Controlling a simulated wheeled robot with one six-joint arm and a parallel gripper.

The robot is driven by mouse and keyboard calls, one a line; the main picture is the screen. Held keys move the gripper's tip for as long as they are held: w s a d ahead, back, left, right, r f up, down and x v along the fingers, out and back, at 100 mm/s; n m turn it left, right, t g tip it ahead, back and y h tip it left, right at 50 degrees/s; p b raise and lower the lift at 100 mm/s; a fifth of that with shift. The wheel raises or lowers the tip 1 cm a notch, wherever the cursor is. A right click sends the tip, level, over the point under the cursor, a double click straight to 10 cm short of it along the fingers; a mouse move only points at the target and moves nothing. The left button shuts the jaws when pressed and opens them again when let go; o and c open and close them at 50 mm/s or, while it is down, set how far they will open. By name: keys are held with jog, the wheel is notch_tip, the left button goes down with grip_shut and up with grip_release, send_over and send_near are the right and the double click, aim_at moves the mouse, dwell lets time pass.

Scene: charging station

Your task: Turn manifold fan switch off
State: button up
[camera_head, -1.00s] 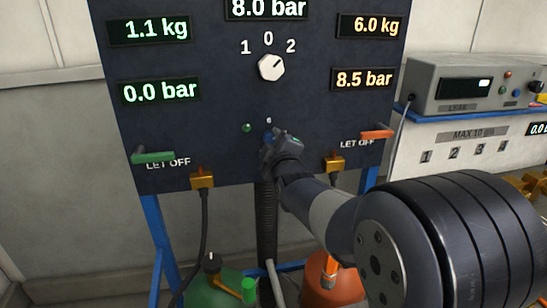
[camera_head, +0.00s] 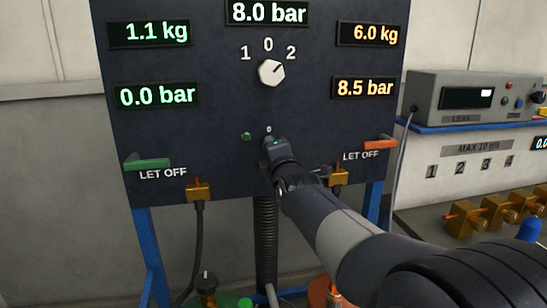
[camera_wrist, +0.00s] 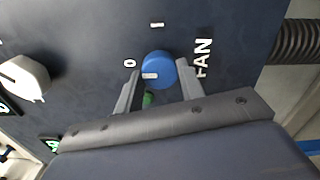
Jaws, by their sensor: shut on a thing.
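The fan switch is a round blue knob (camera_wrist: 160,68) on the dark panel, beside the word FAN (camera_wrist: 203,58). Its white mark points left in the wrist view, roughly toward the 0 label (camera_wrist: 130,63); the I label (camera_wrist: 157,25) is above it. My gripper (camera_wrist: 158,88) has one finger on each side of the knob and is shut on it. In the head view my gripper (camera_head: 272,145) is at the lower middle of the panel and hides the knob; only the 0 label above it shows.
A green lamp (camera_head: 246,136) is close left of my gripper. A white selector knob (camera_head: 271,72) is above. Green (camera_head: 148,164) and orange (camera_head: 378,144) LET OFF levers flank it. A black hose (camera_head: 265,240) hangs below. A grey instrument (camera_head: 465,97) stands at right.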

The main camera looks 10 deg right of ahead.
dwell(0.6)
jog(key=o, duration=1)
jog(key=s+b, duration=0.1)
jog(key=s, duration=0.9)
jog(key=shift+s, duration=0.4)
jog(key=shift+w, duration=0.1)
jog(key=w, duration=1)
jog(key=shift+w+p, duration=0.35)
jog(key=shift+p, duration=0.1)
